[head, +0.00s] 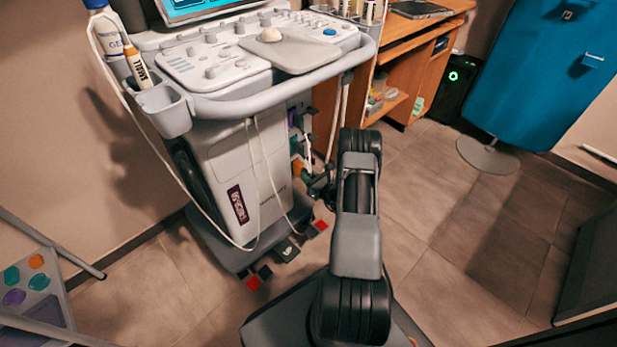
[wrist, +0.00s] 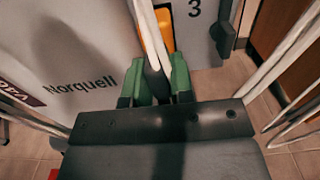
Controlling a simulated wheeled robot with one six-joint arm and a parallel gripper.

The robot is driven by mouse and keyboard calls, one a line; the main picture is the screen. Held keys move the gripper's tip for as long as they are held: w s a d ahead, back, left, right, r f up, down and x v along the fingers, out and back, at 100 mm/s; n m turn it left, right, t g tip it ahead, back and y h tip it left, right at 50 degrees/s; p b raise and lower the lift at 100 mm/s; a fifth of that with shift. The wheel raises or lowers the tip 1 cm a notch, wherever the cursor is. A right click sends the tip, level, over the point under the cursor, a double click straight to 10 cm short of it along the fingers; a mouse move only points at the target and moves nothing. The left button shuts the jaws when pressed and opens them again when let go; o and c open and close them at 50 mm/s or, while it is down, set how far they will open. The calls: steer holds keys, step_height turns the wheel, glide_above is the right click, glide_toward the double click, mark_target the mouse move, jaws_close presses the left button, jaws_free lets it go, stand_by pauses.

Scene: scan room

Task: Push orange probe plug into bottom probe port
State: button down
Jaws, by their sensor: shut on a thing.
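The orange probe plug (head: 297,164) is at the lower right side of the ultrasound cart (head: 243,165). In the wrist view the plug (wrist: 166,24) lies just beyond my green fingertips, partly behind its pale cable. My gripper (wrist: 157,80) is shut on the plug, with the cable running up between the fingers. It also shows small in the head view (head: 305,173), beside the cart. The plug's front end and the bottom probe port are hidden, so I cannot tell whether they touch. A "3" label (wrist: 195,9) shows on the cart panel right of the plug.
Loose white cables (wrist: 293,60) hang close on the right of my gripper. A purple part (head: 292,117) shows higher on the cart's side. A wooden desk (head: 403,62) stands behind.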

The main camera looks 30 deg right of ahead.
steer(key=shift+w+a+b, duration=0.15)
steer(key=shift+w+b, duration=0.35)
steer(key=shift+w, duration=0.3)
steer(key=shift+w+a+b, duration=0.15)
steer(key=shift+w+b, duration=0.35)
steer(key=shift+w, duration=0.3)
stand_by(3.0)
steer(key=shift+f, duration=0.1)
stand_by(0.6)
steer(key=c, duration=0.9)
jaws_free()
steer(key=shift+a+f, duration=0.1)
steer(key=shift+a, duration=0.15)
steer(key=shift+c, duration=0.7)
steer(key=shift+o, duration=0.3)
